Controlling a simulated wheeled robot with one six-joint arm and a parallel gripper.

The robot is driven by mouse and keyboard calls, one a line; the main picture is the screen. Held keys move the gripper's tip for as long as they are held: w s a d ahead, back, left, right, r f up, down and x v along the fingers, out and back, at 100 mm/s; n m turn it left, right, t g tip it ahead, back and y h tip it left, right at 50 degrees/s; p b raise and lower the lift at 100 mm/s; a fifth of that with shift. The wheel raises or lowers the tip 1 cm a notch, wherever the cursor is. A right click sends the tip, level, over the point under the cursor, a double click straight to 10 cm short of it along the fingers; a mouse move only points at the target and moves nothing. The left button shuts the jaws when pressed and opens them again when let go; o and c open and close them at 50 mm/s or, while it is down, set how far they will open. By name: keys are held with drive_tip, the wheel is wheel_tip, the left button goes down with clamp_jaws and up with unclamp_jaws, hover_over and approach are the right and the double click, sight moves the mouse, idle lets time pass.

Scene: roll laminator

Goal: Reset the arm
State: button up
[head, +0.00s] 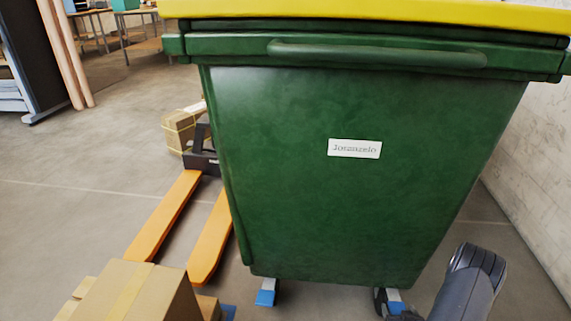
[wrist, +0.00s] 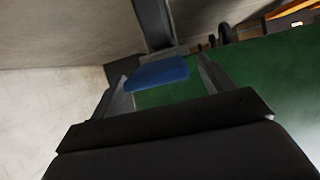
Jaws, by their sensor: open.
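My gripper (wrist: 161,67) shows in the wrist view with its two fingers apart. A flat blue piece (wrist: 158,73) appears between the fingertips, joined to a dark post; I cannot tell whether the fingers touch it. The green side of the bin fills the right of that view behind the fingers. In the head view my arm (head: 470,285) is at the lower right, in front of the bin's lower corner. My gripper is out of the head view.
A large green wheeled bin (head: 290,190) with a yellow lid stands close ahead. It has blue caster pedals (head: 265,298). An orange pallet truck (head: 165,215) and cardboard boxes (head: 150,290) are left. A pale wall (head: 535,170) is right.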

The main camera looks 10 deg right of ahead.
drive_tip(key=shift+w+f, duration=0.25)
drive_tip(key=shift+w, duration=0.15)
drive_tip(key=shift+s+f, duration=0.1)
drive_tip(key=shift+f, duration=0.1)
drive_tip(key=shift+r, duration=0.1)
